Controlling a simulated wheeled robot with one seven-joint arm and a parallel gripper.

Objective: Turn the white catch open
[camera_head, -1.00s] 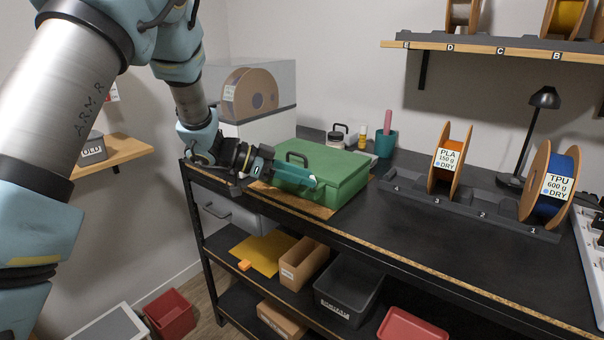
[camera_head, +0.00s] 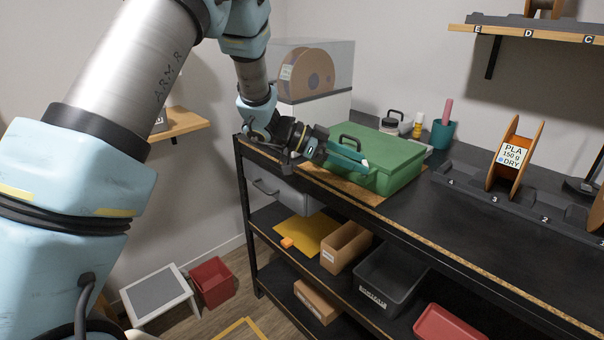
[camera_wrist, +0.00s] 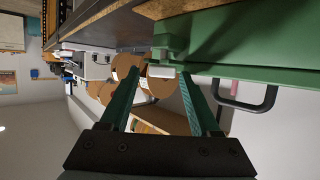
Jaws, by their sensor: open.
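The white catch (camera_head: 365,163) shows as a small pale piece at the case's front, partly hidden by my gripper. In the wrist view the catch (camera_wrist: 162,71) is a short white block by the green case edge (camera_wrist: 235,72). My gripper (camera_head: 350,159) is at the front of the case. In the wrist view its two teal fingers (camera_wrist: 159,76) are apart, with the catch in the gap near their tips. I cannot tell whether either finger touches it.
A spool holder (camera_head: 470,190) with a PLA spool (camera_head: 505,165) stands right of the case. A teal cup (camera_head: 441,134) and small jars are behind it. A clear-lidded box with a spool (camera_head: 310,75) stands behind the wrist. Bins fill the shelf below.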

